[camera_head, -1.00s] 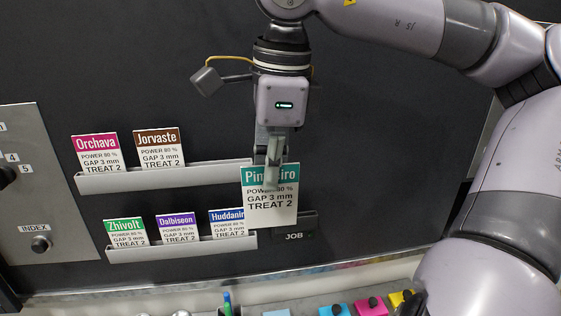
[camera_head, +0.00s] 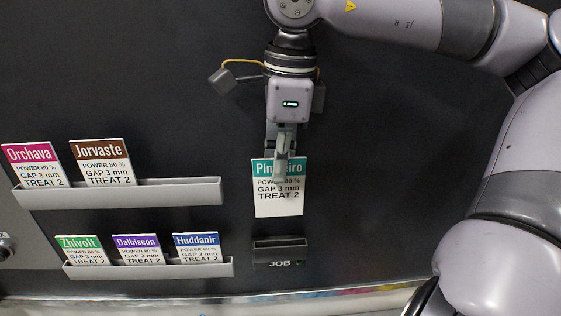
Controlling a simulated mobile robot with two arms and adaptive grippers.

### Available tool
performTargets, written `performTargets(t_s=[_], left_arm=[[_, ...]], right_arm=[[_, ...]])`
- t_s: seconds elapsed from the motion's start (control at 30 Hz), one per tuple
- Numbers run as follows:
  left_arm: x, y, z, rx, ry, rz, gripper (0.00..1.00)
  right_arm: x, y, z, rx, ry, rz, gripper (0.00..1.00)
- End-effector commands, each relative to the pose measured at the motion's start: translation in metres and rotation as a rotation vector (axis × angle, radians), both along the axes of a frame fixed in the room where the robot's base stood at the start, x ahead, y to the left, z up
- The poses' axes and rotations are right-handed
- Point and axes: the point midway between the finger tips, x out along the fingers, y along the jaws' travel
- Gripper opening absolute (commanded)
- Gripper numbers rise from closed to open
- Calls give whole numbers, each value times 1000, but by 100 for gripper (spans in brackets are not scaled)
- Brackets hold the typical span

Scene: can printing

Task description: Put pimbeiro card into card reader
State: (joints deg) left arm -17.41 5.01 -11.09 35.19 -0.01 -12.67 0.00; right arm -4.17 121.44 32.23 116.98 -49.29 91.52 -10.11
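The Pimbeiro card (camera_head: 278,204), white with a teal header, hangs upright in my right gripper (camera_head: 281,172). The gripper is shut on the card's top edge, and a finger covers part of the name. The card reader (camera_head: 280,245) is a dark slotted holder marked JOB on the wall. The card's lower edge is a little above the reader, apart from it in the picture. How far the card is from the wall is hard to tell. My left gripper is not in view.
An upper rack (camera_head: 120,193) holds the Orchava card (camera_head: 35,168) and the Jorvaste card (camera_head: 103,164). A lower rack (camera_head: 150,268) holds the Zhivolt (camera_head: 79,251), Dalbiseon (camera_head: 138,251) and Huddanir (camera_head: 196,249) cards. The dark wall around my gripper is bare.

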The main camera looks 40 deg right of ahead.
Motion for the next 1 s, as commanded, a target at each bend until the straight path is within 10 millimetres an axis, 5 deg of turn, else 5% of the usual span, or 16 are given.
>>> performTargets(t_s=[0.7, 1.0], left_arm=[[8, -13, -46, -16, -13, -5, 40], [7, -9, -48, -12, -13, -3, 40]], right_arm=[[0, 0, -54, 1, 1, 1, 0], [0, 0, -58, 1, 1, 0, 0]])
